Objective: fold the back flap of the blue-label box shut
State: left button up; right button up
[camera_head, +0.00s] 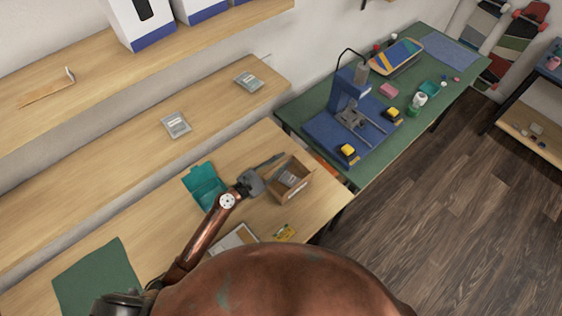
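A small brown cardboard box (289,190) stands on the wooden bench near its right end. Its top is open and a grey item (291,179) shows inside. No blue label can be made out on it, and its flaps are too small to tell apart. My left gripper (276,160) is at the box's upper left side, with its fingers pointing up and right along the back edge. The fingers look like one thin bar, so their opening is unclear. I cannot tell whether they touch the box. My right gripper is not in view.
A teal open case (204,186) lies left of my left gripper. A pale tray (235,239) and a yellow item (285,232) lie nearer me. Shelves with grey packets (176,125) rise behind. A green workbench (395,150) with a blue press (345,88) stands at right.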

pick_arm(q)
jog(key=shift+c, duration=0.7)
grip_shut()
jog(key=shift+s+d+f+m+b, duration=0.25)
jog(key=shift+m+b, duration=0.1)
jog(key=shift+m, duration=0.15)
jog(key=m, duration=0.1)
jog(key=f+m+b, duration=0.1)
jog(key=shift+s+d+m, duration=0.3)
jog(key=shift+s+m, duration=0.05)
jog(key=shift+m, duration=0.05)
jog(key=shift+s+d+f+m+b, duration=0.15)
jog(key=shift+m+b, duration=0.4)
jog(key=shift+m, duration=0.35)
jog(key=shift+c, duration=1.7)
grip_release()
